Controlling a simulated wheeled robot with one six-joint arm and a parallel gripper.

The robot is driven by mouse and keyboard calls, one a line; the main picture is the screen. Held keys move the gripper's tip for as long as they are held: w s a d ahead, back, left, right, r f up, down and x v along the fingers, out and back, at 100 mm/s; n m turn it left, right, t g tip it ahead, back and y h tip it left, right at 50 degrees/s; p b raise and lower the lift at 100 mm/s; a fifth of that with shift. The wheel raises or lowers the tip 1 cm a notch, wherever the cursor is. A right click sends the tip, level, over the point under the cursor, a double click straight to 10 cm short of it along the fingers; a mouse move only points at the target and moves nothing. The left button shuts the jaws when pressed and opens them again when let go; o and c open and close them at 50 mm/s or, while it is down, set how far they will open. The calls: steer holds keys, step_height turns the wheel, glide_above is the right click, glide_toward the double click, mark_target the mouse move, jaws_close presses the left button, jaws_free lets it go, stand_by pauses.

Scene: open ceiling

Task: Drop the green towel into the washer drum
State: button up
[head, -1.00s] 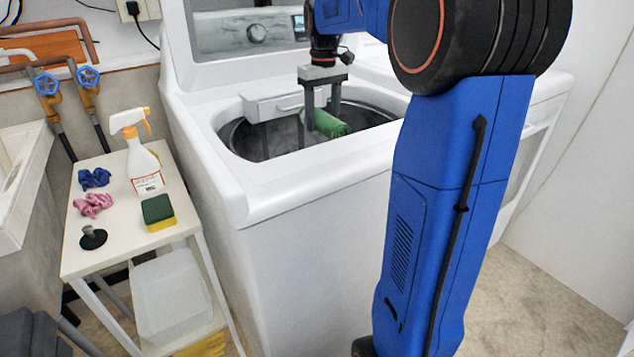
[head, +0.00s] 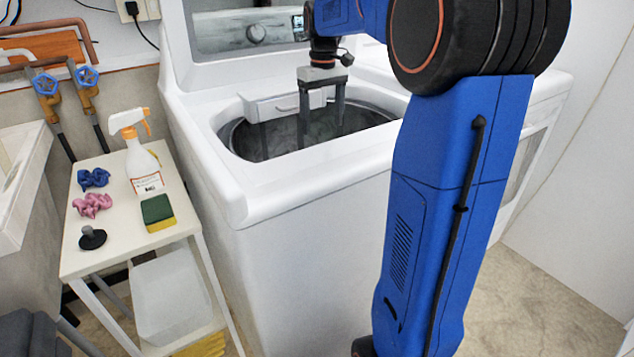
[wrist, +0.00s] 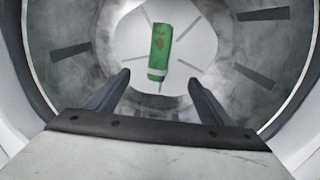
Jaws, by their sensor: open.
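The green towel (wrist: 160,50), rolled with a pale band near one end, is inside the washer drum in the wrist view. It lies at the drum's pale bottom, apart from my fingers. In the head view the towel is hidden by the washer's front rim. The washer drum (head: 275,140) is grey, under the open top of the white washer (head: 290,235); its wall also shows in the wrist view (wrist: 85,65). My gripper (head: 320,135) points down into the drum opening. Its fingers are apart and empty, also in the wrist view (wrist: 160,85).
A narrow white side table (head: 125,215) stands left of the washer. It holds a spray bottle (head: 145,165), a sponge (head: 157,212), blue and pink crumpled cloths and a dark plug-like item. A white dispenser (head: 283,104) sits at the drum opening's back rim.

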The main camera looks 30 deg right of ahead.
step_height(320, 180, up, 17)
stand_by(0.5)
steer(key=shift+f, duration=0.1)
